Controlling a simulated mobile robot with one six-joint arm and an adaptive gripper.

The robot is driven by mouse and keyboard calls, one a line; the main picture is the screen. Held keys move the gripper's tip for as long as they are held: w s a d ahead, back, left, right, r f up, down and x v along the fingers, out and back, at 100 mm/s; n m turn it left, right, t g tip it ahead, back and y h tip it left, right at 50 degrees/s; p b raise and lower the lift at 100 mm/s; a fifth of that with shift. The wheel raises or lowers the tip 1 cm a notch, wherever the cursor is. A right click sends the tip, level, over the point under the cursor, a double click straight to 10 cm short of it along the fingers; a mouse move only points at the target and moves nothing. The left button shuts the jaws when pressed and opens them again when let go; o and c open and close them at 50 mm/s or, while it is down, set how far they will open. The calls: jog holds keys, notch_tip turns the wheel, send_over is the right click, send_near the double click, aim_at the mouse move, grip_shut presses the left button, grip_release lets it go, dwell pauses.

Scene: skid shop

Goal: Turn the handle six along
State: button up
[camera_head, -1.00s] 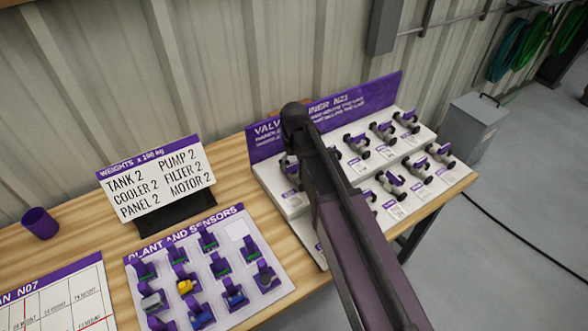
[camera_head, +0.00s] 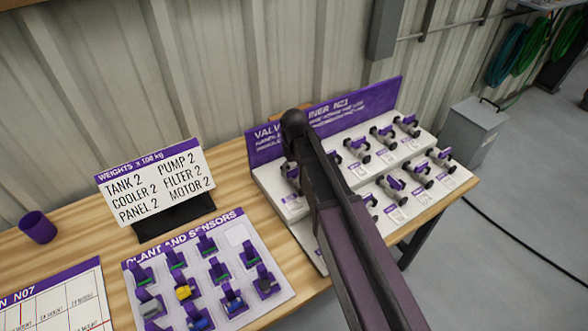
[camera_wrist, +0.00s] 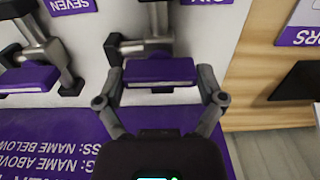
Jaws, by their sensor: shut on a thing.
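A purple valve handle (camera_wrist: 160,73) on a grey metal valve body sits between my two fingers in the wrist view, below a card reading SIX (camera_wrist: 212,3). My gripper (camera_wrist: 162,76) is shut on this handle, one finger at each end. In the head view a valve (camera_head: 291,171) shows at the left end of the back row of the valve rack (camera_head: 265,182). My own arm hides my gripper and part of the rack there.
A neighbouring purple handle (camera_wrist: 28,78) stands to the left in the wrist view, near a SEVEN card (camera_wrist: 72,4). Several other valves fill the rack. A weights sign (camera_head: 155,185) and a plant and sensors board (camera_head: 205,270) lie to the left on the bench.

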jog(key=shift+m, duration=0.5)
jog(key=m, duration=0.3)
jog(key=shift+m, duration=0.4)
jog(key=m, duration=1.3)
jog(key=o, duration=0.8)
jog(key=shift+n, duration=0.3)
